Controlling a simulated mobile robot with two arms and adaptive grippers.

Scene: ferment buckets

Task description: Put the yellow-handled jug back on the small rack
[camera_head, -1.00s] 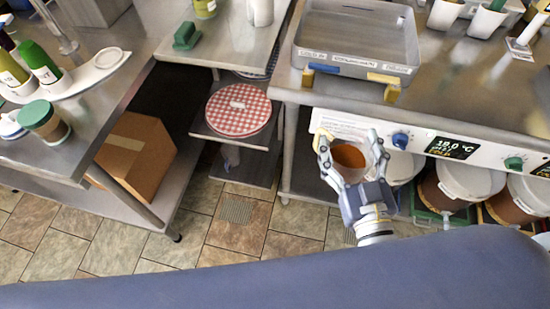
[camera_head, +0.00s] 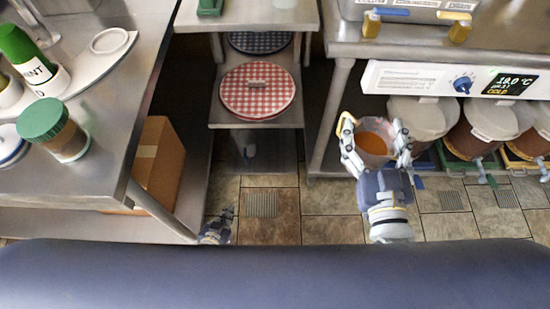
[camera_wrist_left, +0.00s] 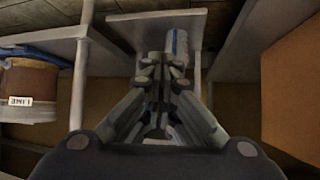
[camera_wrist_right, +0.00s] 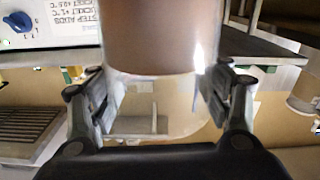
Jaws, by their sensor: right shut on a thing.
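A clear jug (camera_head: 371,146) with orange-brown liquid is held in my right gripper (camera_head: 375,150), fingers on both sides of it. A yellow part, apparently its handle, shows at its upper left. In the right wrist view the jug (camera_wrist_right: 160,40) fills the space between the fingers. My left gripper (camera_head: 218,226) hangs low at left, partly hidden; in the left wrist view its fingers (camera_wrist_left: 161,70) are together and empty. A small steel rack (camera_head: 258,118) with shelves stands left of the jug. A red-checked round lid (camera_head: 257,91) is on its shelf.
Several lidded buckets (camera_head: 478,127) stand under the right counter, below a control panel (camera_head: 415,78). A cardboard box (camera_head: 158,165) sits under the left table (camera_head: 110,130). Open tiled floor (camera_head: 330,213) lies between rack and buckets.

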